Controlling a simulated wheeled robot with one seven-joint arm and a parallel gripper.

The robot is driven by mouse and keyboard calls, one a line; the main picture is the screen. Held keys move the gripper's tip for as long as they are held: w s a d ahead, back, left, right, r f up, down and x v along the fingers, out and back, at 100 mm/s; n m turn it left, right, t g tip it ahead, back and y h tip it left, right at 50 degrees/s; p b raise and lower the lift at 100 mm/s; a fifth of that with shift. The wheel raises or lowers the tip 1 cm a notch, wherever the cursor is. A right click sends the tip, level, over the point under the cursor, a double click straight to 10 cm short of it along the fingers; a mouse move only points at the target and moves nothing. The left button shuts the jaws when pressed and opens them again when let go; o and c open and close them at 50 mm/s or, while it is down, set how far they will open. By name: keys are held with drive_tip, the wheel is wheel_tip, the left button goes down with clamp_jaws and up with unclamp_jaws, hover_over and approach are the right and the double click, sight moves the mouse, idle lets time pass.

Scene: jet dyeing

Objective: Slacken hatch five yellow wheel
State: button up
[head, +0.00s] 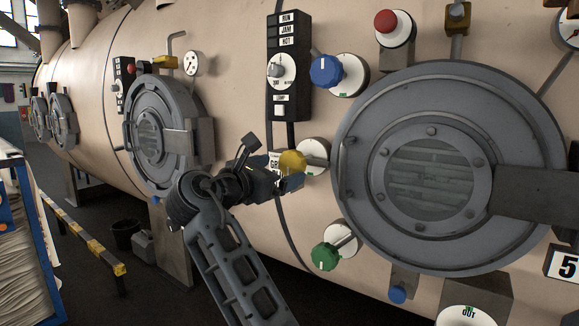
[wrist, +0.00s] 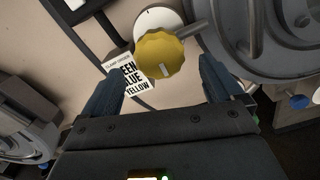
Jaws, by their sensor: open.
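The yellow wheel (head: 292,162) sits on a short stem from a white round dial at the left of the large grey hatch (head: 350,200), which has a "5" plate (head: 563,264) beside it. In the wrist view the yellow wheel (wrist: 162,54), with a pale mark on its face, lies ahead of and between my open fingers. My gripper (head: 284,182) is right by the wheel in the head view, partly overlapping it. In the wrist view my gripper (wrist: 160,82) holds nothing; I cannot tell whether a finger touches the wheel.
A blue wheel (head: 326,71) is above and a green wheel (head: 325,256) below, both beside the same hatch. A "clamp order" label (wrist: 128,76) reading partly "...EEN, ...LUE, YELLOW" is behind the left finger. A switch panel (head: 288,66) is above; a smaller hatch (head: 150,130) is left.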

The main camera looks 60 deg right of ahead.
sight(288, 167)
drive_tip(key=d, duration=0.6)
drive_tip(key=shift+s+d, duration=0.2)
drive_tip(key=shift+d, duration=0.05)
drive_tip(key=shift+c, duration=0.2)
drive_tip(key=c, duration=0.9)
